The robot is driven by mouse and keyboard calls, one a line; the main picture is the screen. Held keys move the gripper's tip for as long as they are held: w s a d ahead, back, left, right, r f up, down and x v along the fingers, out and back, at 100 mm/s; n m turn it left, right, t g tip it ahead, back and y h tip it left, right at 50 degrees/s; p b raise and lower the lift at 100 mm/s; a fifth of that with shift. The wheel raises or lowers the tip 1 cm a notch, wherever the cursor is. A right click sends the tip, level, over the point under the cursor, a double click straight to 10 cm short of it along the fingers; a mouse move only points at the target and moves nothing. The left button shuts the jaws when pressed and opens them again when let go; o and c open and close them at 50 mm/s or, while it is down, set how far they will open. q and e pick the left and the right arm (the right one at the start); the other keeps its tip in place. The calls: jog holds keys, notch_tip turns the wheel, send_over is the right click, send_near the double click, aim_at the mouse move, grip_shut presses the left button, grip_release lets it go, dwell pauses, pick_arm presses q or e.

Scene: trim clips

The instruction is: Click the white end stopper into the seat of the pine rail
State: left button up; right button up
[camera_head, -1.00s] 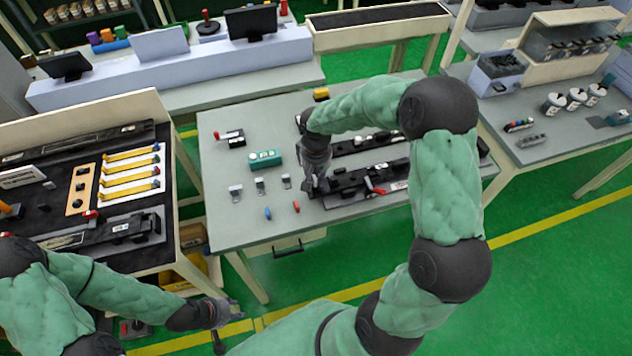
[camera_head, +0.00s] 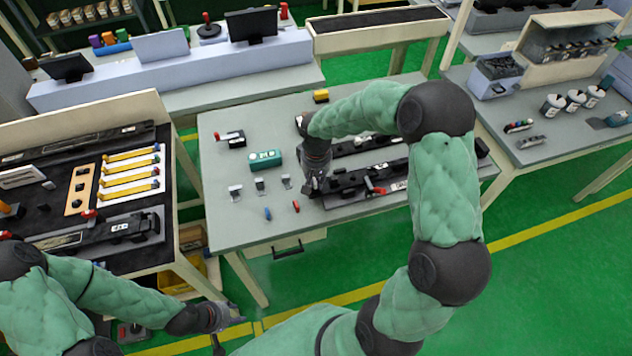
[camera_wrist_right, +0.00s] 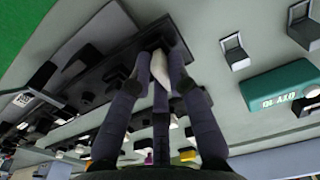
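My right gripper (camera_head: 314,188) points down at the left end of the nearer dark rail fixture (camera_head: 345,187) on the middle table. In the right wrist view, the fingers (camera_wrist_right: 161,75) are closed around a small white piece, the end stopper (camera_wrist_right: 159,68). Its tip is at or just above the dark fixture's end (camera_wrist_right: 167,35); whether it touches the seat is hidden. I cannot tell which part is the pine rail. My left gripper (camera_head: 226,328) hangs low at the bottom left, away from the table, too small to tell open from shut.
A teal box (camera_head: 265,159), several small grey brackets (camera_head: 260,184), a blue piece (camera_head: 267,213) and a red piece (camera_head: 296,206) lie left of the fixture. A second dark fixture (camera_head: 355,146) lies behind it. The table's front left is clear.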

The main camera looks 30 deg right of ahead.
jog(key=shift+o, duration=1.2)
jog(key=shift+s+a+f, duration=0.15)
jog(key=shift+s+f, duration=0.15)
jog(key=shift+f, duration=0.25)
jog(key=shift+s+a+f, duration=0.15)
jog(key=shift+s+f, duration=0.15)
jog(key=shift+f, duration=0.25)
jog(key=shift+o, duration=0.4)
jog(key=shift+w+d+f+g, duration=0.25)
jog(key=shift+w+g, duration=0.05)
jog(key=shift+w, duration=0.05)
jog(key=shift+s+r, duration=0.1)
jog(key=shift+r, duration=0.1)
jog(key=shift+c, duration=0.4)
pick_arm(q)
jog(key=shift+w+d+f, duration=0.15)
jog(key=shift+w+d, duration=0.05)
jog(key=shift+w, duration=0.1)
pick_arm(e)
jog(key=shift+r+p, duration=0.25)
jog(key=shift+p, duration=0.1)
pick_arm(q)
notch_tip(320, 180, up, 3)
jog(key=shift+p, duration=1.25)
pick_arm(e)
notch_tip(320, 180, up, 13)
jog(key=shift+w+r, duration=0.15)
jog(key=shift+w, duration=0.15)
